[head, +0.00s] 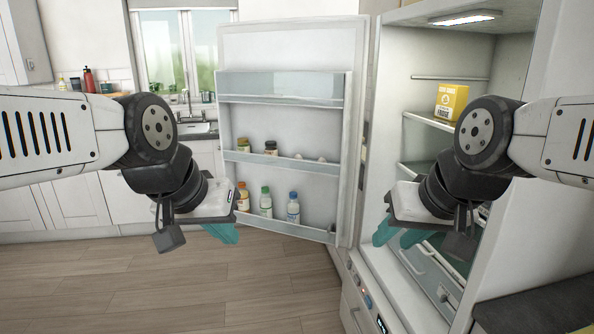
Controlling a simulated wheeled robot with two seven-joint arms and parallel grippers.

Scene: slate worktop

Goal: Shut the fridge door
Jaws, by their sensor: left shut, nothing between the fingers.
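The fridge door (290,120) stands wide open, its inner side with shelves facing me. It is hinged on its right side beside the open fridge (409,85). My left gripper (224,234) is shut and empty, in front of the door's lower left corner in the picture; I cannot tell whether it touches the door. My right gripper (399,238) shows its teal fingers apart with nothing between them. It is in front of the fridge opening, to the right of the door's hinge side, and its arm hides part of the interior.
Door shelves hold several bottles (266,202) and jars (271,148). A yellow box (451,102) stands on a fridge shelf. A drawer front (357,310) is below. A dark worktop (540,300) is at lower right. The wooden floor (150,290) at left is clear.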

